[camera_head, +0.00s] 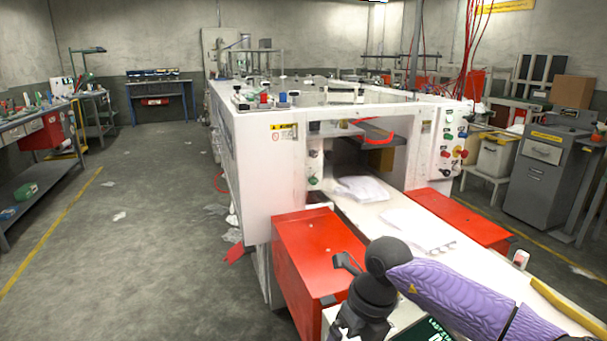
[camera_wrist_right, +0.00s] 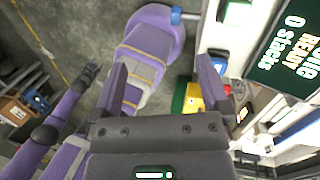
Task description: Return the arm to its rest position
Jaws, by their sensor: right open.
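My right arm comes in from the right in the head view, in a purple sleeve with dark joints, bent over the front end of the white machine (camera_head: 270,185). Its lower end is cut off by the bottom edge of that view. In the right wrist view my right gripper (camera_wrist_right: 162,70) is open, with nothing between its two dark fingers. Purple parts of my own body show beyond them. A purple arm at the left of that view appears to be my left, ending in a small dark gripper (camera_wrist_right: 90,74) whose opening is unclear.
Clear film-like sheets (camera_head: 415,228) lie on the machine's white outfeed bed, between two red boxes (camera_head: 315,250). A dark screen (camera_wrist_right: 292,38) reads "READY" and "0 Stacks". Benches line the left wall. The grey floor (camera_head: 130,240) left of the machine is mostly free, with scattered scraps.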

